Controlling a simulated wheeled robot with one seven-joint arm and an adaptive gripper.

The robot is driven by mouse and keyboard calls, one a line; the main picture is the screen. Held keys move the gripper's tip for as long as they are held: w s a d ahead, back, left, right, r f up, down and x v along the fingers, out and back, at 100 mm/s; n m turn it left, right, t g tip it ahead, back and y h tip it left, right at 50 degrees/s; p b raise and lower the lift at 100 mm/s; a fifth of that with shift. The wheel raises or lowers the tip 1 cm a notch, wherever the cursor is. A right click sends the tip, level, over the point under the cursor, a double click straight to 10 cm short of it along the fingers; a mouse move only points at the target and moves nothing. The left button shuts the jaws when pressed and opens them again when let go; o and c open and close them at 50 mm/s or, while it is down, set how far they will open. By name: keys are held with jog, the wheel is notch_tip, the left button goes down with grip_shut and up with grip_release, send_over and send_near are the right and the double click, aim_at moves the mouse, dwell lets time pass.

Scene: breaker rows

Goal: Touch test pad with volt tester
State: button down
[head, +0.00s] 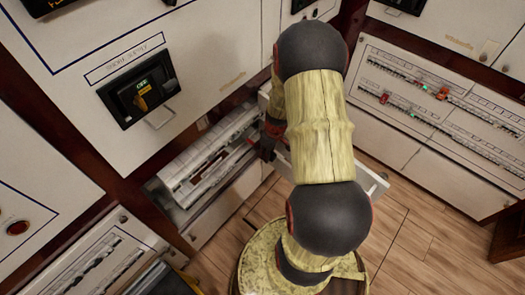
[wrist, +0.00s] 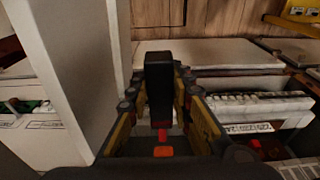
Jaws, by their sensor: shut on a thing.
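In the wrist view my gripper (wrist: 163,105) has its yellow and black fingers closed around a black, block-shaped thing (wrist: 159,82), which looks like the volt tester. A small red piece and an orange piece (wrist: 163,152) show below it, between the fingers; I cannot tell whether they belong to it. In the head view my arm covers most of the gripper and the tester. I cannot make out the test pad for sure in either view, nor any contact with the tester.
In the head view a recessed breaker panel (head: 208,165) lies left of my arm, below a switch marked OFF (head: 143,88). A breaker board with green and red lights (head: 430,95) is at right. In the wrist view a pale upright panel (wrist: 75,65) stands close at left.

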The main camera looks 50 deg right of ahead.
jog(key=s, duration=0.8)
jog(key=shift+d, duration=0.3)
